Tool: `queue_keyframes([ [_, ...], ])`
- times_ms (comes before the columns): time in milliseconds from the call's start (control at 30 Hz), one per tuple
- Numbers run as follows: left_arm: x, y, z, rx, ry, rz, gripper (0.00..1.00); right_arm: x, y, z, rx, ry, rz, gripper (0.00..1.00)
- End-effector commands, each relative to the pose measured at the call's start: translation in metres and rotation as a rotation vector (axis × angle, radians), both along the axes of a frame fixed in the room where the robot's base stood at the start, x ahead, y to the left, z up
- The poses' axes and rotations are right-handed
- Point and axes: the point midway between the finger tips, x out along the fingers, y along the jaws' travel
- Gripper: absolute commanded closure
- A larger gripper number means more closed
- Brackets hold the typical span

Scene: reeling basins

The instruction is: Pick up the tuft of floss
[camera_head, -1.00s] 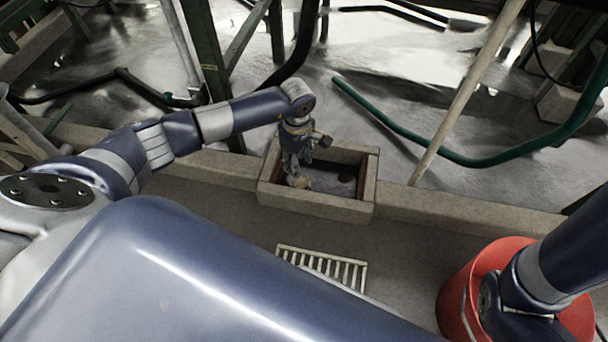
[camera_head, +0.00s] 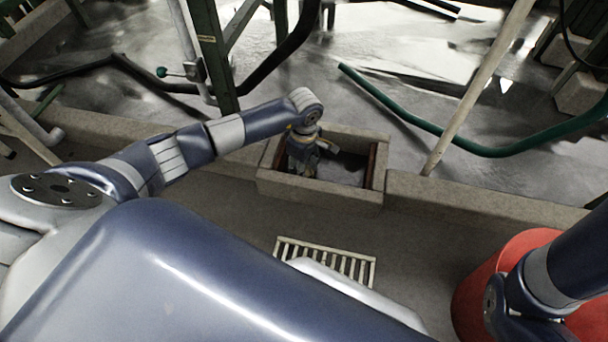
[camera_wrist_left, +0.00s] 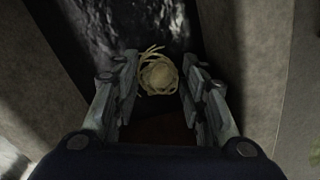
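The tuft of floss (camera_wrist_left: 159,75) is a small pale-yellow tangle of strands. In the left wrist view it lies between the fingertips of my left gripper (camera_wrist_left: 160,77), with dark gaps on both sides of the main clump. The fingers are apart. In the head view my left gripper (camera_head: 302,165) points down into the left part of a stone basin (camera_head: 318,188), and the floss is hidden there. My right arm comes in at the right; its gripper is not visible, with the arm's end over a red bucket (camera_head: 482,285).
The basin's stone walls stand close around my left gripper. A slatted pale grate (camera_head: 325,262) lies on the floor in front. A low stone curb (camera_head: 480,205) runs to both sides of the basin. A green hose (camera_head: 420,123) and a leaning pole (camera_head: 480,85) are behind.

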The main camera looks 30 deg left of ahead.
Motion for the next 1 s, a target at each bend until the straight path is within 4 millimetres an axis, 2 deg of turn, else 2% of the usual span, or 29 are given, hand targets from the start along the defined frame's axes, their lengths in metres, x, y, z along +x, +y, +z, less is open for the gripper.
queue_keyframes([
  [167,0.0,0.0,0.001,0.0,-0.001,0.0,0.61,0.0,0.0,0.001,0.0,0.0,0.0,0.48],
  [233,0.0,0.0,0.001,0.0,-0.001,0.0,0.73,0.0,0.0,0.001,0.0,0.0,0.0,0.48],
  [300,0.0,0.0,0.001,0.0,-0.001,0.0,0.81,0.0,0.0,0.001,0.0,0.0,0.0,0.48],
  [733,0.0,0.0,0.005,0.0,-0.001,0.0,0.81,0.0,0.0,0.004,0.0,0.0,0.0,0.48],
  [867,0.001,0.001,0.017,0.001,-0.002,0.0,0.81,0.0,0.0,0.013,0.0,0.0,0.0,0.48],
  [1000,0.001,0.001,0.038,0.002,-0.003,0.0,0.81,0.0,0.0,0.029,0.0,0.001,0.0,0.48],
])
